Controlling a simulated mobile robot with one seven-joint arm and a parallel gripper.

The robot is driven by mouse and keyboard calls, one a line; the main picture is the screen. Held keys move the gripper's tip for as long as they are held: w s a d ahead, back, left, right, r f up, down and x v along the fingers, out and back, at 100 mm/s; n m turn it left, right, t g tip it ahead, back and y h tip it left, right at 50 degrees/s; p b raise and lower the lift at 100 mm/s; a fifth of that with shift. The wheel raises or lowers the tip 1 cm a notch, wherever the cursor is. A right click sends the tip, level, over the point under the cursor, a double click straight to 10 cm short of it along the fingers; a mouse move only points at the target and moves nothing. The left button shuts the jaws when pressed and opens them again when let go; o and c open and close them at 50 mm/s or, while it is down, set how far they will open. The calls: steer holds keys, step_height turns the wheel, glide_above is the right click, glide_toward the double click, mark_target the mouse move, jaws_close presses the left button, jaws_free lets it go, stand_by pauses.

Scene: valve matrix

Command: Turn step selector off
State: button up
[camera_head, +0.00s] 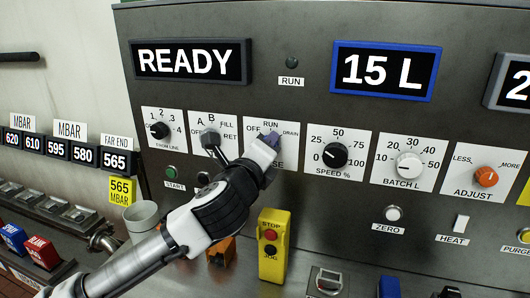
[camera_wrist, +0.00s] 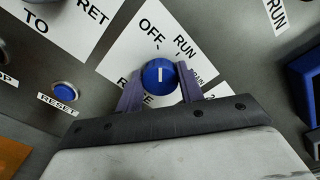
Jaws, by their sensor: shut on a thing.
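A blue knob (camera_wrist: 160,75) with a white pointer line sits on a white plate (camera_wrist: 120,48) marked OFF and RUN, with other marks partly covered. My gripper (camera_wrist: 159,86) is shut on this knob, one finger on each side.
A grey selector (camera_head: 210,139) with A, B, FILL and RET is close on the left. The black speed knob (camera_head: 335,155) is on the right. A blue reset button (camera_wrist: 66,93) is left in the wrist view. A yellow stop box (camera_head: 273,262) stands below.

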steer(key=shift+n, duration=0.6)
steer(key=o, duration=1)
steer(key=b+v, duration=0.7)
steer(key=v, duration=0.7)
steer(key=shift+b, duration=0.35)
steer(key=shift+w, duration=0.1)
